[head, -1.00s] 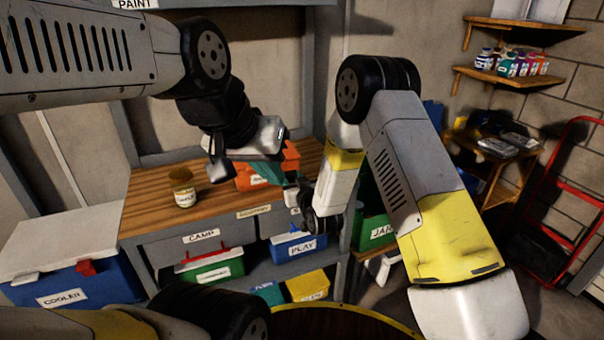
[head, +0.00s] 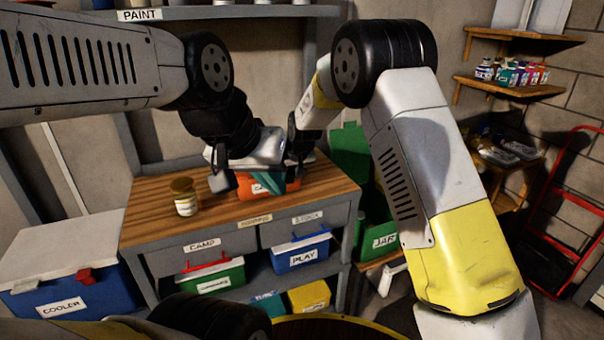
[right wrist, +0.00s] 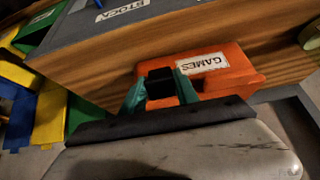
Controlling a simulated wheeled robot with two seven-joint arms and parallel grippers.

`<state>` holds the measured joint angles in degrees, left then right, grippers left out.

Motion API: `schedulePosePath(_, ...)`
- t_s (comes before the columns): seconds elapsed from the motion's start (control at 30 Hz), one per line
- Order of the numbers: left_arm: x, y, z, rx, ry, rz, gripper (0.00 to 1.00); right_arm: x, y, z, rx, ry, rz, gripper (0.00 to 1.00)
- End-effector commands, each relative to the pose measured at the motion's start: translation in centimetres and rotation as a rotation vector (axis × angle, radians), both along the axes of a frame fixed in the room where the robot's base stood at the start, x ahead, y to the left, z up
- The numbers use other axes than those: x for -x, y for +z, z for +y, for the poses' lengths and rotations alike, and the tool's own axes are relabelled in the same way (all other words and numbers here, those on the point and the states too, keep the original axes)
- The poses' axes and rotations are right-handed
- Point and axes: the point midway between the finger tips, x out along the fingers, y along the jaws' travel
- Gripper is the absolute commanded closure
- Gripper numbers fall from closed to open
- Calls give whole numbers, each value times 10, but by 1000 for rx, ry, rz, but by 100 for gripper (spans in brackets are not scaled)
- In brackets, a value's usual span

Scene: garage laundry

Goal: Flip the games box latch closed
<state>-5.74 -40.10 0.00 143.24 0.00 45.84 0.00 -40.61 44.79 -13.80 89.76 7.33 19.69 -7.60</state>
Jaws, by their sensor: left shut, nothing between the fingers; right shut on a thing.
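The orange games box (head: 294,186) sits on the wooden bench top, partly hidden by my arms in the head view. In the right wrist view the box (right wrist: 238,82) shows its white GAMES label. My right gripper (right wrist: 162,88) is at the box front, left of the label, its teal fingers shut on a small black piece that looks like the latch (right wrist: 161,82).
A jar (head: 186,198) stands on the bench (head: 150,215), left of the box. Labelled bins such as PLAY (head: 302,254) and a green bin (head: 218,281) sit on the lower shelf. A cooler (head: 65,295) is at left, a red hand truck (head: 545,240) at right.

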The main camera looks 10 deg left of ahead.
Motion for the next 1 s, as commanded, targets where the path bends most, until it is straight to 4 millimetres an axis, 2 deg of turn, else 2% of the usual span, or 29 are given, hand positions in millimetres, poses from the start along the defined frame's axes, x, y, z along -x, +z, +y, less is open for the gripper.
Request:
schedulePosePath(0.4, 0, 0, 0, 0, 0, 0, 100, -9, 3, 5, 99, -2, 157, 100)
schedulePosePath(0.97, 0, 0, 0, 0, 0, 0, 100, -8, 2, 4, 115, -2, 184, 100)
schedulePosePath(1.0, 0, 0, 0, 0, 0, 0, 100, -8, 2, 4, 115, -2, 184, 56)
